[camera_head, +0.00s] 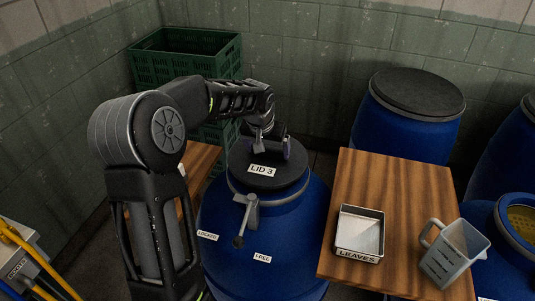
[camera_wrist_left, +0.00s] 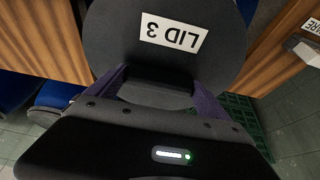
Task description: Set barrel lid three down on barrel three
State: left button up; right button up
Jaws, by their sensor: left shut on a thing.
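Barrel lid three (camera_head: 289,172) is a round black disc with a white "LID 3" label, and it also fills the top of the left wrist view (camera_wrist_left: 218,52). My left gripper (camera_head: 268,147) is shut on the lid's raised grip, with its fingers on either side in the left wrist view (camera_wrist_left: 157,92). The lid is over the top of a blue barrel (camera_head: 300,226), taken as barrel three, and hides its mouth. I cannot tell whether it touches the rim. A grey lever (camera_head: 247,217) on the barrel's front points down between the "LOCKED" and "FREE" labels. My right gripper is not in view.
A wooden table (camera_head: 385,190) on the right holds a "LEAVES" tray (camera_head: 341,238) and a grey jug (camera_head: 449,262). More blue barrels (camera_head: 400,133) stand behind it and at the right edge. Green crates (camera_head: 226,62) stand at the back left.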

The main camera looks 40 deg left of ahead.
aim_at(267, 156)
pick_arm(q)
notch_tip(267, 156, down, 2)
jog(key=shift+f, duration=0.15)
jog(key=shift+f+b, duration=0.55)
jog(key=shift+f, duration=0.05)
jog(key=o, duration=1.5)
jog(key=shift+r, duration=0.1)
jog(key=shift+r+p, duration=0.3)
jog(key=shift+p, duration=0.15)
jog(key=b+v, duration=0.2)
jog(key=v, duration=1)
jog(key=shift+r, duration=0.2)
